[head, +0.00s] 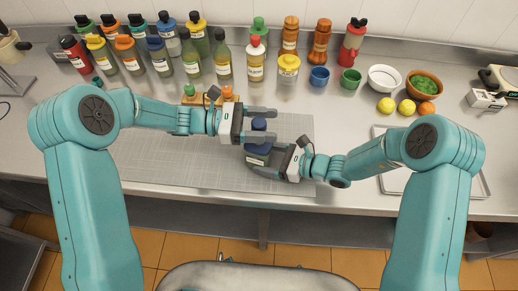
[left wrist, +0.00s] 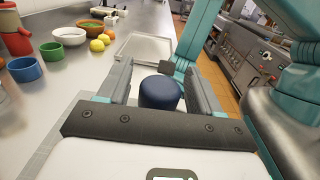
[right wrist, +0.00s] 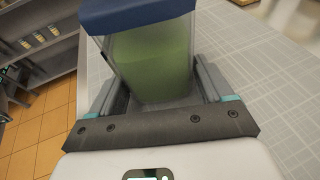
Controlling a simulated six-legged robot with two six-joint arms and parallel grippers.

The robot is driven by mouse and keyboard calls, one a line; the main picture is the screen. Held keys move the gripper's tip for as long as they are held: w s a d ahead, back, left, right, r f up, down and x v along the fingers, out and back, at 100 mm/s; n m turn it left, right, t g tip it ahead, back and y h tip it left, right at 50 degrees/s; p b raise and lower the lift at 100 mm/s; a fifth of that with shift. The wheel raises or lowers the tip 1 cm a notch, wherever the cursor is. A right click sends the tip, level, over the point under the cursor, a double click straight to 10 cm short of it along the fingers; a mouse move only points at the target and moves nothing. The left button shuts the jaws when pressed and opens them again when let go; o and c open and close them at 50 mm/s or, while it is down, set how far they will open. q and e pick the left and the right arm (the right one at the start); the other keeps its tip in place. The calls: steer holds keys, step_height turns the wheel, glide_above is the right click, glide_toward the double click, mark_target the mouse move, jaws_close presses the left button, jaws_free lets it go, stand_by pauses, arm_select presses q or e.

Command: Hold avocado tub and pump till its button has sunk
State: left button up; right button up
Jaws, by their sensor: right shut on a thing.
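The avocado tub (head: 257,159) has clear walls, green contents and a blue lid; its green body shows close up in the right wrist view (right wrist: 155,62). A round dark blue button (head: 259,124) stands up on top, and it also shows in the left wrist view (left wrist: 160,92). My right gripper (right wrist: 155,88) is shut on the tub's body from the right. My left gripper (left wrist: 160,85) is open, with its fingers on either side of the button and a gap at each side. How far the button is sunk is hard to tell.
A grey gridded mat (head: 190,160) lies around the tub, mostly clear on its left. Several bottles stand along the back. A tray (head: 483,178) lies at right, partly behind my right arm. Blue (head: 319,78) and green (head: 350,81) cups and a white bowl (head: 385,78) stand behind.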

arm_select(q)
steer(key=a, duration=0.6)
stand_by(0.3)
steer(key=shift+s, duration=0.15)
arm_select(e)
steer(key=o, duration=1.1)
steer(key=shift+d, duration=0.1)
steer(key=v, duration=1.2)
